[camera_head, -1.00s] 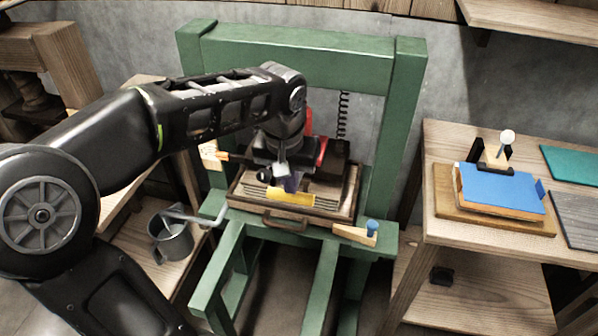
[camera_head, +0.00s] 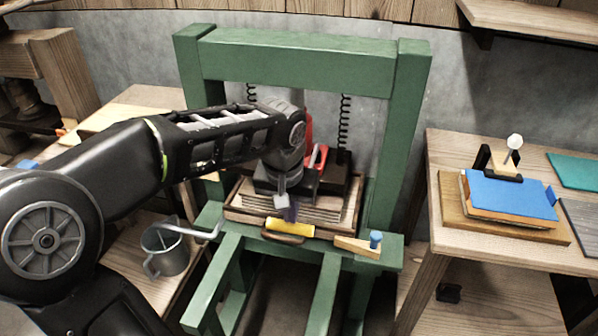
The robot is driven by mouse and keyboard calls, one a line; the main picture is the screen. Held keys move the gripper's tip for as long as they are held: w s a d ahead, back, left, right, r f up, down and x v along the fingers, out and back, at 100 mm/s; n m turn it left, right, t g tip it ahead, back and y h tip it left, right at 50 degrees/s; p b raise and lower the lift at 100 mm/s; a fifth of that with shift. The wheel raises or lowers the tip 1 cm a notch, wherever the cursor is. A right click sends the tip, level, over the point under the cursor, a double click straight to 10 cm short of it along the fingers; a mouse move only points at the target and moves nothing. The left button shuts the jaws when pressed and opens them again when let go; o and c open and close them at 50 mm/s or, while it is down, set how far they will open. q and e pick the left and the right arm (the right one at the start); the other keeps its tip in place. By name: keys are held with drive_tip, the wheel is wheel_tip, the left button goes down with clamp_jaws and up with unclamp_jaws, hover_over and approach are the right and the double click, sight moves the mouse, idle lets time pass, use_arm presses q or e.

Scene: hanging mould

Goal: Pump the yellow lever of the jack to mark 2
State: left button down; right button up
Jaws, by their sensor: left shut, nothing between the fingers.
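The red jack (camera_head: 309,128) stands inside the green press frame (camera_head: 300,62), mostly hidden behind my left arm and gripper. The yellow lever (camera_head: 290,226) shows as a short yellow bar low at the front, over the front edge and handle of the wooden tray (camera_head: 235,213). My left gripper (camera_head: 287,212) points down just above the yellow lever, shut with nothing in it. Its fingertips are at or very near the lever's upper side; I cannot tell whether they touch. I cannot make out any marks. My right gripper is not in view.
A wooden block with a blue knob (camera_head: 375,238) sits on the press's right front. A metal can (camera_head: 165,250) stands low on the left, with a grey crank handle (camera_head: 190,229) near it. A right bench (camera_head: 440,262) carries a blue-covered book (camera_head: 510,195).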

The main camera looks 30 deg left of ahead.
use_arm(q)
wheel_tip(320, 180, up, 9)
drive_tip(key=p, duration=0.6)
drive_tip(key=shift+r, duration=0.2)
wheel_tip(320, 180, up, 6)
drive_tip(key=p, duration=0.5)
